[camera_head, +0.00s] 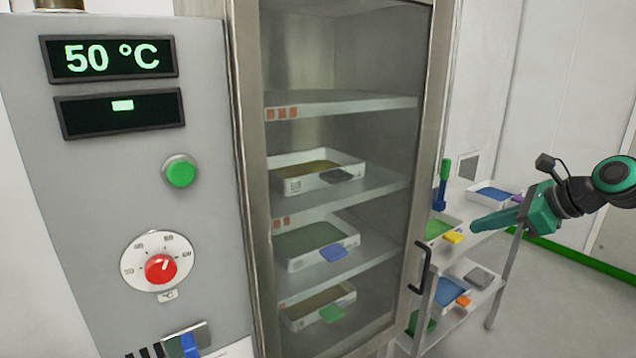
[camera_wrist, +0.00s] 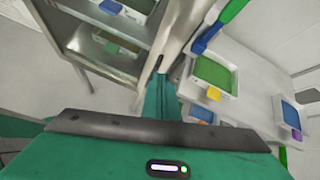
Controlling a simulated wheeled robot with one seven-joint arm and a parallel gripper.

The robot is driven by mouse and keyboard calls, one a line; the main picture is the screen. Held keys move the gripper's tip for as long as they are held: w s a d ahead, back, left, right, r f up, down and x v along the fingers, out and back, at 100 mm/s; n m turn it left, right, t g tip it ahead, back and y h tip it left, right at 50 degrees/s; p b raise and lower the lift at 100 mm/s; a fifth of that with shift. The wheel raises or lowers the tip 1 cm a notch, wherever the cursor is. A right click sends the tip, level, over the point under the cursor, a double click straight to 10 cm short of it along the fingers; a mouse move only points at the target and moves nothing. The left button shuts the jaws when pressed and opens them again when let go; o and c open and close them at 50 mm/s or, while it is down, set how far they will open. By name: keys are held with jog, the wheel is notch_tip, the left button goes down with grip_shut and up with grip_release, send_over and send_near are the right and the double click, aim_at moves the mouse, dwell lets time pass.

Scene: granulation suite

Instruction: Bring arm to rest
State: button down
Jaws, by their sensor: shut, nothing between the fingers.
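My gripper (camera_head: 478,226) is on the right in the head view, green, with its fingers together and nothing between them. It points left, in front of the shelf rack and to the right of the cabinet door. In the wrist view my gripper's fingers (camera_wrist: 160,97) show as a closed green wedge at the middle. My arm comes in from the right edge, held out in front of the rack.
A glass-door cabinet (camera_head: 440,60) with a black handle (camera_head: 420,268) holds several trays. Its grey panel (camera_head: 100,220) reads 50 °C and has a green button (camera_head: 181,171) and red dial (camera_head: 160,268). A rack (camera_head: 497,283) with trays stands right; open floor (camera_head: 560,310) lies beyond.

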jog(key=s+d+f+n+g+h, duration=0.1)
jog(key=s+f+n+g+h, duration=0.1)
jog(key=s+n, duration=0.4)
jog(key=s+d+f+n+g+h, duration=0.1)
jog(key=s+f+n, duration=0.4)
jog(key=s, duration=1)
jog(key=s+d+f+n+g+h, duration=0.1)
jog(key=s+f+n+g+h, duration=0.2)
jog(key=s+n+g, duration=0.2)
jog(key=s+n, duration=0.3)
jog(key=s, duration=0.3)
jog(key=shift+d+f, duration=0.3)
jog(key=shift+f, duration=0.05)
jog(key=shift+w, duration=0.1)
